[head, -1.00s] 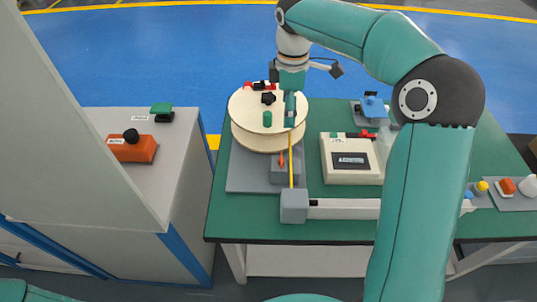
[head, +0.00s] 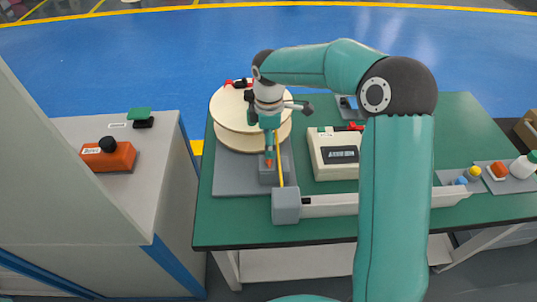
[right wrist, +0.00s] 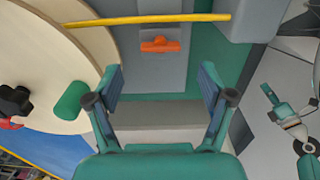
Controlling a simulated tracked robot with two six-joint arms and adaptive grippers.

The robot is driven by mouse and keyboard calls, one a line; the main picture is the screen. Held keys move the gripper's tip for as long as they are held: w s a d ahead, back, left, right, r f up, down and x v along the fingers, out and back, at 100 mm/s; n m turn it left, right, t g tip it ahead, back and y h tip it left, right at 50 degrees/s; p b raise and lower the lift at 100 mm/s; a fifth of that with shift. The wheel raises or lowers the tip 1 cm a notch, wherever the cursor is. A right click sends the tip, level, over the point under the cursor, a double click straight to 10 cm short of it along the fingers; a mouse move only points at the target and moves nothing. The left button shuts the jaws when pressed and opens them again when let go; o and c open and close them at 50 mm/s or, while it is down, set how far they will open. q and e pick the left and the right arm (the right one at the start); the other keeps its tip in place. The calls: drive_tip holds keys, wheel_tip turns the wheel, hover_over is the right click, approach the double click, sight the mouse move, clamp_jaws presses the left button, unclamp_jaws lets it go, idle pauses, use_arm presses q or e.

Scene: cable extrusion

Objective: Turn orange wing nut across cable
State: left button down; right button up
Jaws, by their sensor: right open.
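The orange wing nut (head: 268,163) sits on a grey block (head: 267,175) beside the yellow cable (head: 281,168). In the right wrist view the wing nut (right wrist: 160,45) lies with its wings roughly parallel to the cable (right wrist: 150,20), a little apart from it. My right gripper (head: 269,153) points down over the wing nut area and partly covers it in the head view. In the right wrist view my right gripper (right wrist: 160,88) is open, with nothing between its fingers; the wing nut is beyond them, near the gap's middle line. My left gripper is not in view.
A grey end block with a pale bar (head: 335,205) lies in front. A beige meter box (head: 322,150) stands to the right. Small parts lie on a tray at far right.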

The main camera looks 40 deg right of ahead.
wheel_tip(320, 180, down, 6)
drive_tip(key=shift+f, duration=0.1)
idle(0.4)
drive_tip(key=c, duration=1.2)
drive_tip(key=shift+o, duration=0.2)
